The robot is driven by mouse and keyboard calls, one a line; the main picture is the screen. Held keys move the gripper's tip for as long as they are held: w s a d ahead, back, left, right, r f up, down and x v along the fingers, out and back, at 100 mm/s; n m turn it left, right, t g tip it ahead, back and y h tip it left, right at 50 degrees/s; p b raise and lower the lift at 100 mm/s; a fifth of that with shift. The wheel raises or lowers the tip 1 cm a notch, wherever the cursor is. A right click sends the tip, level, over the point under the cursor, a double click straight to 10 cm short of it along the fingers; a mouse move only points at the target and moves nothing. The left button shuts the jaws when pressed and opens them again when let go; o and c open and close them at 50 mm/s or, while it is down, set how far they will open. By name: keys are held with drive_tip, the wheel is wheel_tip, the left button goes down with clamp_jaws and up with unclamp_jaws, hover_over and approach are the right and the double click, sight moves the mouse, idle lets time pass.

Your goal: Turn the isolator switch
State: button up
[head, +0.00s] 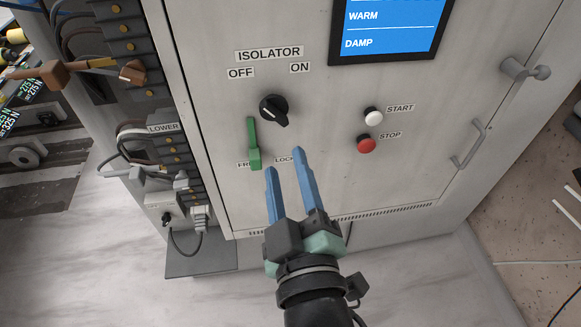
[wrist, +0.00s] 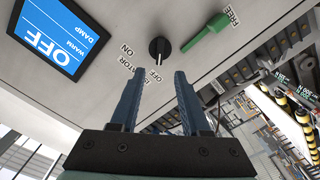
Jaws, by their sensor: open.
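The isolator switch (head: 273,108) is a black round knob with a raised grip, on a grey cabinet door below the ISOLATOR, OFF and ON labels. Its grip slants from upper left to lower right in the head view. In the wrist view the knob (wrist: 158,49) shows beyond the fingertips, its pale-tipped end toward the OFF label. My gripper (head: 284,160) has two blue fingers, open and empty, below the knob in the head view and apart from it. The fingers (wrist: 157,74) also stand spread in the wrist view.
A green lever (head: 253,143) sits left below the knob, by a FREE label; the LOCK label is partly hidden. A white START button (head: 373,116) and red STOP button (head: 366,144) are at right. A blue screen (wrist: 62,35) reads OFF, WARM, DAMP. Cables hang left.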

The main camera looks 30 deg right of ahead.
drive_tip(key=shift+p+v, duration=0.6)
drive_tip(key=shift+v, duration=0.65)
drive_tip(key=w+a+r+m+t+y+b, duration=0.1)
drive_tip(key=w+a+r+t+b, duration=0.15)
drive_tip(key=r, duration=0.65)
drive_tip(key=w+a+r+m+t+y+b, duration=0.1)
drive_tip(key=w+a+r+m+t, duration=0.2)
drive_tip(key=r, duration=0.6)
drive_tip(key=s+a+r+t+y, duration=0.1)
drive_tip(key=s+a+r+t, duration=0.1)
drive_tip(key=r, duration=0.5)
drive_tip(key=s+a+r+m+t+y+b, duration=0.1)
drive_tip(key=a+r, duration=0.3)
drive_tip(key=r, duration=0.4)
drive_tip(key=shift+s+a+t+y, duration=0.35)
drive_tip(key=shift+s+t+y, duration=0.15)
drive_tip(key=shift+t, duration=0.25)
drive_tip(key=shift+w+f, duration=0.1)
